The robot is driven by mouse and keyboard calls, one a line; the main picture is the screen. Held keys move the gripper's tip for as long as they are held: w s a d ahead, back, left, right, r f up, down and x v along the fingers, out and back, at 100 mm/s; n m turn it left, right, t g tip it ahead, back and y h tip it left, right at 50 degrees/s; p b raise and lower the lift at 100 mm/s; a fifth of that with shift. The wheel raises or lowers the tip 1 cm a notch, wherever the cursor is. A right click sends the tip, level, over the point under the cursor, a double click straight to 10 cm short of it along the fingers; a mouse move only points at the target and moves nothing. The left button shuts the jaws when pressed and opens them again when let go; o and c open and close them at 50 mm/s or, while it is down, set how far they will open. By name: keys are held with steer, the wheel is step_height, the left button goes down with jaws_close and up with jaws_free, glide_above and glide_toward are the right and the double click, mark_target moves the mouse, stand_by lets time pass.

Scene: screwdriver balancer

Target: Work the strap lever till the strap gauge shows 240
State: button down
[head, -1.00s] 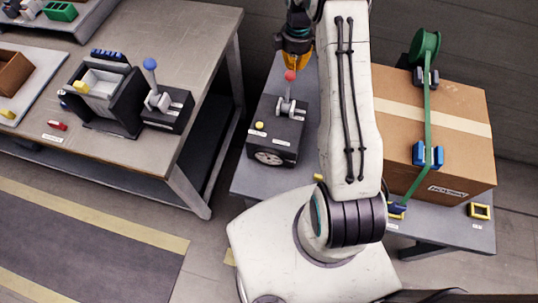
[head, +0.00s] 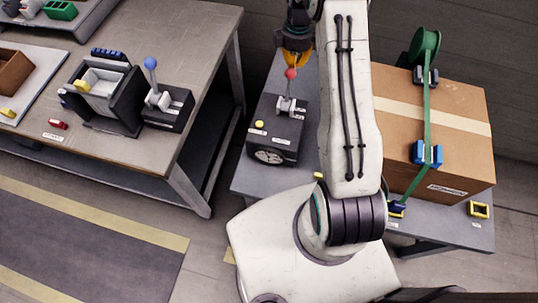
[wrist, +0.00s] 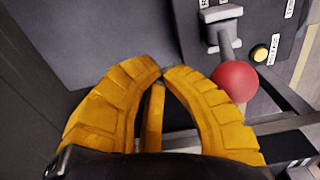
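The strap lever is a grey lever with a red ball knob (head: 291,73), standing on the dark strap box (head: 273,135) on the grey bench. In the wrist view the red knob (wrist: 236,80) is to the right of my fingers, clear of their grip. The round strap gauge (head: 268,157) is on the box's front; its reading is too small to make out. My gripper (head: 297,62) is just behind and above the knob. In the wrist view, the yellow fingertips (wrist: 163,72) come together with nothing between them.
A yellow button (wrist: 260,53) sits beside the lever. A cardboard box (head: 455,112) with a green strap (head: 427,120) stands right of my arm. A blue-knobbed lever (head: 150,64) and a dark bin stand on the left table (head: 190,40).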

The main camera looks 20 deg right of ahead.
step_height(320, 180, up, 7)
steer(key=p, duration=0.4)
stand_by(0.9)
steer(key=s+a+r+m+t, duration=0.1)
steer(key=s+a+r+m, duration=0.25)
steer(key=s+r, duration=0.45)
steer(key=s+a+r+m+t, duration=0.15)
steer(key=s+a+r, duration=0.3)
steer(key=r, duration=0.45)
steer(key=s+a+r+m, duration=0.1)
steer(key=s+m, duration=0.2)
steer(key=s, duration=0.6)
steer(key=s+a+r+m+t, duration=0.1)
steer(key=s+a+m, duration=0.1)
steer(key=s, duration=0.6)
steer(key=shift+s+a+m, duration=0.2)
steer(key=shift+s+m, duration=0.15)
steer(key=shift+m, duration=0.25)
steer(key=shift+t, duration=0.25)
